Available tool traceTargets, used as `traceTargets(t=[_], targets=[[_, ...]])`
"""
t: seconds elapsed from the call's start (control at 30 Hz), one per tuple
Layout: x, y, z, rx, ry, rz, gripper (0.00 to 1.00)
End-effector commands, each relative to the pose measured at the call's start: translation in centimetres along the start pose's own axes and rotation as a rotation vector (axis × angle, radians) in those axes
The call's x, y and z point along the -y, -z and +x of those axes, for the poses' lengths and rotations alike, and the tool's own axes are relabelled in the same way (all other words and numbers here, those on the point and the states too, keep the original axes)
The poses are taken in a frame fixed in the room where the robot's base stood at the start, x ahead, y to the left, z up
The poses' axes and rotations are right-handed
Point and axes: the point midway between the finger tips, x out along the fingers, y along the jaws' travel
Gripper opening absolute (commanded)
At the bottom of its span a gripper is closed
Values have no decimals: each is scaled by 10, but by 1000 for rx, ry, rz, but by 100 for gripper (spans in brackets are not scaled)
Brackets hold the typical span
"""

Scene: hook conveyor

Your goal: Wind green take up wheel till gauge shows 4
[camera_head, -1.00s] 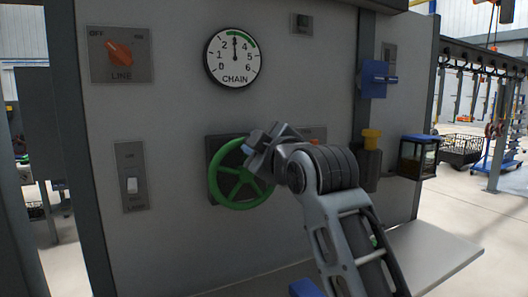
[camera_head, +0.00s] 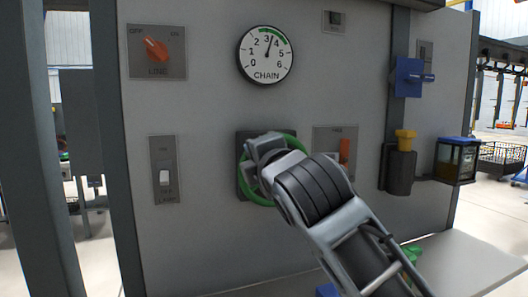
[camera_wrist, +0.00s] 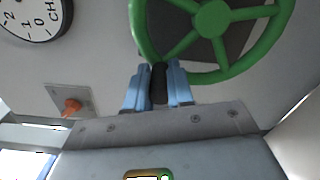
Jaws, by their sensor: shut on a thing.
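The green take-up wheel (camera_head: 258,199) is on the grey panel, mostly hidden behind my gripper and arm in the head view. In the wrist view its hub and spokes (camera_wrist: 212,18) show clearly. My gripper (camera_wrist: 157,86) is shut on the wheel's black handle (camera_wrist: 158,84), with a blue finger on each side. In the head view my gripper (camera_head: 262,152) is in front of the wheel, its fingertips hidden. The round CHAIN gauge (camera_head: 265,66) is above the wheel. Its needle points between 3 and 4, with a green band along the top right of the dial.
An orange LINE switch (camera_head: 156,49) is at the upper left, and a white rocker switch (camera_head: 164,177) is below it. An orange lever (camera_head: 344,150) is close to the right of my gripper. A blue part (camera_head: 409,77) and a yellow-topped part (camera_head: 404,140) are further right.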

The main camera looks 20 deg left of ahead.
Motion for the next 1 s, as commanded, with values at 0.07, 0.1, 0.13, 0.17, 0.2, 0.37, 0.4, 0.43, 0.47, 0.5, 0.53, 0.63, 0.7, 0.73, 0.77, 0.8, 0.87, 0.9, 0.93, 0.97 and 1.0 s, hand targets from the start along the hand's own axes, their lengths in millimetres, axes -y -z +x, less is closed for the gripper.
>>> traceTargets(t=[0.07, 0.1, 0.13, 0.17, 0.2, 0.37, 0.4, 0.43, 0.47, 0.5, 0.53, 0.63, 0.7, 0.73, 0.77, 0.8, 0.87, 0.9, 0.93, 0.97, 1.0], targets=[[6, 5, 0, -1, 4, -71, 0], [8, 7, 0, -1, 4, -110, 0], [9, 9, 0, -1, 4, -138, 0], [10, 10, 0, -1, 3, -167, 0], [12, 12, 0, 0, 4, -205, 0], [21, 19, 0, -1, 3, -357, 0], [23, 20, 0, -1, 3, -394, 0], [24, 22, 0, -2, 3, -423, 0], [26, 22, 0, -1, 3, -452, 0], [29, 24, 0, -1, 4, -490, 0], [31, 25, 0, -1, 4, -518, 0], [37, 27, 0, -1, 4, -611, 0], [41, 29, 0, -2, 4, -673, 0], [43, 29, 0, -2, 5, -698, 0], [45, 30, 0, -2, 4, -724, 0], [46, 30, 0, -2, 4, -755, 0], [50, 31, 0, -2, 3, -801, 0], [52, 32, 0, -2, 4, -828, 0], [53, 32, 0, -3, 4, -848, 0], [54, 32, 0, -2, 3, -867, 0], [56, 32, 0, -2, 3, -891, 0]])
